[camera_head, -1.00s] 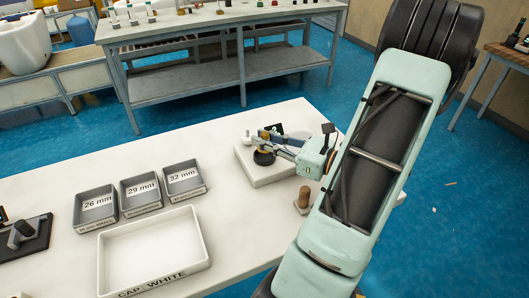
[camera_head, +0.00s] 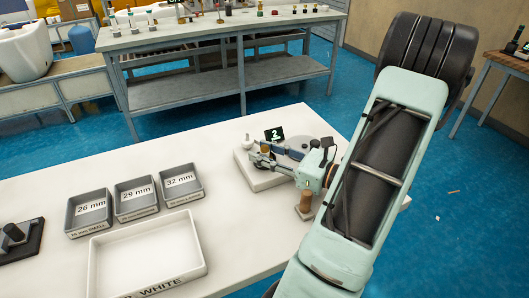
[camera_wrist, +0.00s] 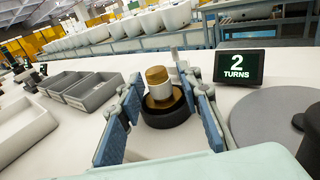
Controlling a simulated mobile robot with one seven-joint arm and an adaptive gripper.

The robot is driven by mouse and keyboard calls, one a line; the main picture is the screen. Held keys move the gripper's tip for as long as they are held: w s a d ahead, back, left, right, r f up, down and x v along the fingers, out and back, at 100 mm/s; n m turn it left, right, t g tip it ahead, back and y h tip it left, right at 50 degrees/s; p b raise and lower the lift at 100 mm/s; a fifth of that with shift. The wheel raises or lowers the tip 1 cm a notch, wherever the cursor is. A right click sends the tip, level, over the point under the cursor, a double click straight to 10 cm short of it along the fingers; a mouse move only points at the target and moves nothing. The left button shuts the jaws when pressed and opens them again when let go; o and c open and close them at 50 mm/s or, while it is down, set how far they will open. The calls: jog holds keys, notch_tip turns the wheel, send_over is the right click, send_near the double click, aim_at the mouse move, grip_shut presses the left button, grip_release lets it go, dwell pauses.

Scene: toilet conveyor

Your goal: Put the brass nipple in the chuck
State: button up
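The brass nipple (camera_wrist: 157,76), gold with a white band around it, stands upright in the black ring-shaped chuck (camera_wrist: 166,117) in the wrist view. My gripper (camera_wrist: 163,119) is open, with one blue-padded finger on each side of the nipple and chuck and clear gaps between. In the head view my gripper (camera_head: 262,160) is low over the white base plate (camera_head: 262,181), and it largely hides the chuck and nipple there.
A small display (camera_wrist: 238,66) reading "2 TURNS" and a grey disc (camera_wrist: 278,115) are right of the chuck. A brown peg (camera_head: 306,200) stands near my wrist. Grey size bins (camera_head: 136,197) and a white tray (camera_head: 148,258) lie left.

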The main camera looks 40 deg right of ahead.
jog(key=shift+r, duration=0.25)
jog(key=v, duration=1.2)
jog(key=shift+f+p, duration=0.1)
jog(key=shift+p, duration=0.25)
